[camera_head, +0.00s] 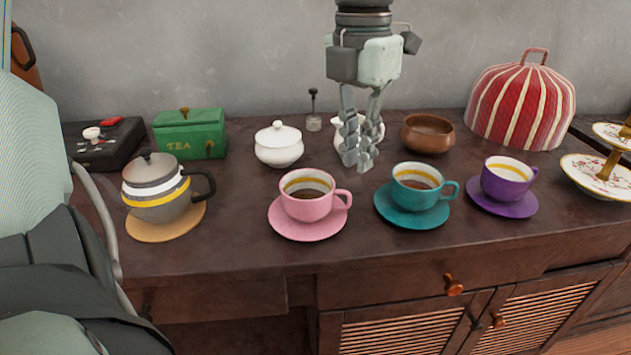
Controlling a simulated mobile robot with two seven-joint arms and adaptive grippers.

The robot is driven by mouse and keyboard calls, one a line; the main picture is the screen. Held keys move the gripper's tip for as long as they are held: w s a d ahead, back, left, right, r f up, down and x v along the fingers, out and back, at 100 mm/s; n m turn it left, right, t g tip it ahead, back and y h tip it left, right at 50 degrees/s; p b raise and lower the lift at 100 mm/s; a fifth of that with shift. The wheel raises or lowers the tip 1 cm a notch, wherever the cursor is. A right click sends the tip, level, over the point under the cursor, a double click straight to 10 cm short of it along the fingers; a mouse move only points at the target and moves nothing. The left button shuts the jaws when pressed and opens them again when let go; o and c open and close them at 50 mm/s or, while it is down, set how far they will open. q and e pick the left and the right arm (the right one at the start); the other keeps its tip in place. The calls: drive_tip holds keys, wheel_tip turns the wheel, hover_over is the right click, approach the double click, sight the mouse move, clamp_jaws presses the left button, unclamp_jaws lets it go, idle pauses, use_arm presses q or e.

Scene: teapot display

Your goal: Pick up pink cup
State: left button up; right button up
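The pink cup (307,206) stands upright on its pink saucer (298,233) near the front of the dark wooden sideboard, its handle to the right. It holds dark liquid and has a yellow stripe inside. My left gripper (359,163) points down from the top of the head view, behind and to the right of the pink cup and apart from it. Its two fingers come together at the tips, with nothing seen between them. It partly hides a white jug (344,136) behind it. My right gripper is not in view.
A teal cup (413,192) and a purple cup (504,187) stand on saucers to the right. A grey striped teapot (157,193) stands to the left. A white sugar bowl (279,149), green tea box (190,139) and wooden bowl (428,138) stand behind. Bare sideboard top lies left of the pink saucer.

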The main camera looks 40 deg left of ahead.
sight(350, 196)
use_arm(q)
drive_tip(key=f, duration=0.4)
drive_tip(key=s+f, duration=0.1)
drive_tip(key=f, duration=0.1)
drive_tip(key=shift+a+f, duration=0.15)
drive_tip(key=shift+f, duration=0.65)
clamp_jaws()
drive_tip(key=shift+w+r, duration=0.1)
drive_tip(key=shift+r, duration=0.1)
